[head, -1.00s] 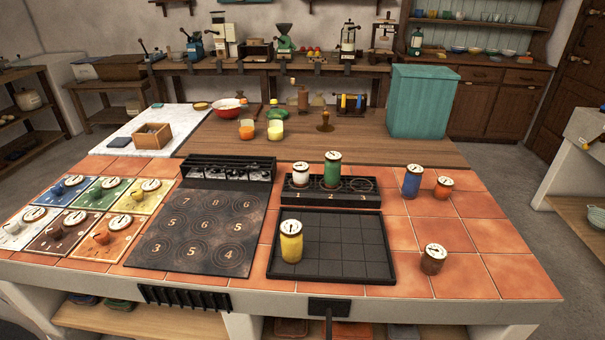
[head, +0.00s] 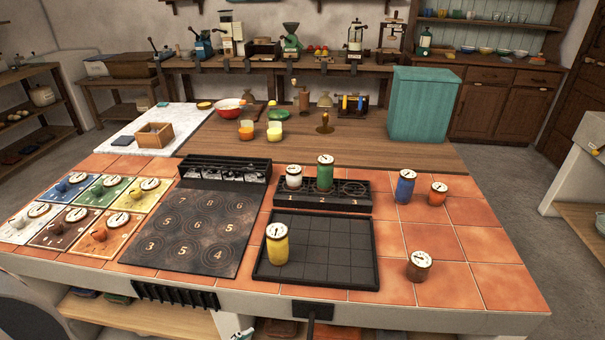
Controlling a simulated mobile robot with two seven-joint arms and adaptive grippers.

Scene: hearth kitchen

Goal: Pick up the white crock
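The white crock (head: 293,178) is a small upright jar with a dial-like lid. It stands in the leftmost place of the black numbered rack (head: 350,201) on the tiled counter. The taller green crock (head: 325,174) stands close to its right, in the middle place. The right place is empty. I see neither of my grippers clearly. A small pale and dark piece (head: 243,335) shows at the bottom edge, and I cannot tell what it is.
A yellow crock (head: 277,246) stands on the black gridded tray (head: 335,262) in front of the rack. Blue (head: 405,187), orange (head: 438,194) and brown (head: 419,267) crocks stand on tiles to the right. A black numbered board (head: 195,230) lies left. Tiles at the right front are clear.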

